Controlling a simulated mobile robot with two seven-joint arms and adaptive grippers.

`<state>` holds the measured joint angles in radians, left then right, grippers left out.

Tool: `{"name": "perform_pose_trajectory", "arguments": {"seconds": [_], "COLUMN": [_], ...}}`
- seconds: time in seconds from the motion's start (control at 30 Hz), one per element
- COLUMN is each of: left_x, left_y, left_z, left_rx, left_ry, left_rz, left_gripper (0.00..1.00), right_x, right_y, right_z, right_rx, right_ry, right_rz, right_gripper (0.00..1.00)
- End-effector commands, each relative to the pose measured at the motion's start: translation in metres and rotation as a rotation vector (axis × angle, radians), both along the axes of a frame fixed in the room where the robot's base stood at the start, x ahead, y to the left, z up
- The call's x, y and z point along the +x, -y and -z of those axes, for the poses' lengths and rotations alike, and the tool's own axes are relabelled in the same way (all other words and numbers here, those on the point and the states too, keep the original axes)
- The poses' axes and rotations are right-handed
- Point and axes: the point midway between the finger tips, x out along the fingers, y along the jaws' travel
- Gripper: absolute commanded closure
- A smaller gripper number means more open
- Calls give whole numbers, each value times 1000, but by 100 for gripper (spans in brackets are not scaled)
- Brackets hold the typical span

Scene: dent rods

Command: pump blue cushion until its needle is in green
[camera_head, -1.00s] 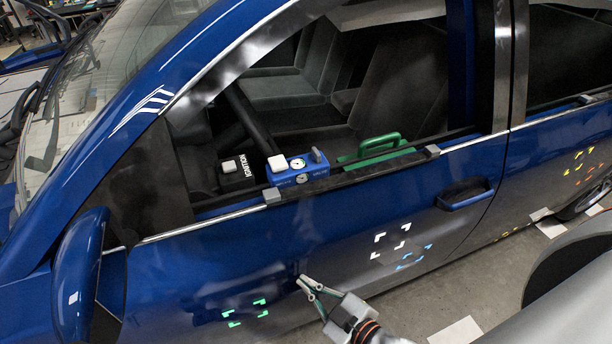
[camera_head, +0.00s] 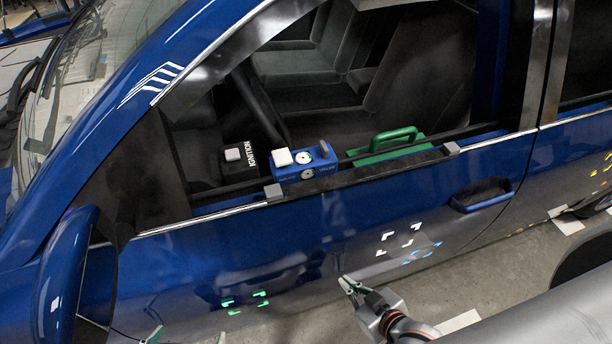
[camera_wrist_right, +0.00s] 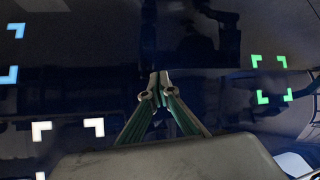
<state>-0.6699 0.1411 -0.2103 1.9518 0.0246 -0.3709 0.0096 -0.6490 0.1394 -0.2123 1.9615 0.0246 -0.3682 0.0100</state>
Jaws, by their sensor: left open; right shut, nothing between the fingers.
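A blue box (camera_head: 304,170) sits on the car door's window sill. It has a white button (camera_head: 282,157) on its left, a grey lever at its right end and small round dials on its top and front; their needles are too small to read. No separate cushion can be made out. My right gripper (camera_head: 345,283) is shut and empty, low in front of the door, below and right of the box; its closed fingertips show in the right wrist view (camera_wrist_right: 159,82). My left gripper (camera_head: 152,336) is open at the bottom edge, mostly cut off.
A black ignition box (camera_head: 238,172) with a white button stands left of the blue box. A green handled case (camera_head: 393,146) lies to its right on the sill. The wing mirror (camera_head: 68,265) juts out at left. White (camera_head: 399,239) and green (camera_head: 245,302) corner marks are on the door.

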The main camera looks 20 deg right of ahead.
Motion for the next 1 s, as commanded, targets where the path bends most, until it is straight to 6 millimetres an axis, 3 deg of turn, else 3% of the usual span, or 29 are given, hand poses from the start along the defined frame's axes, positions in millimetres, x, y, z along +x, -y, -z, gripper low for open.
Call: {"name": "perform_pose_trajectory", "arguments": {"seconds": [1.0], "left_x": [4], "left_y": [4], "left_z": [8], "left_rx": [-10], "left_ry": [11], "left_rz": [1], "left_gripper": [0], "right_x": [0], "right_y": [0], "right_z": [28], "right_rx": [-2], "right_ry": [0], "right_rz": [-1], "right_gripper": [100]}}
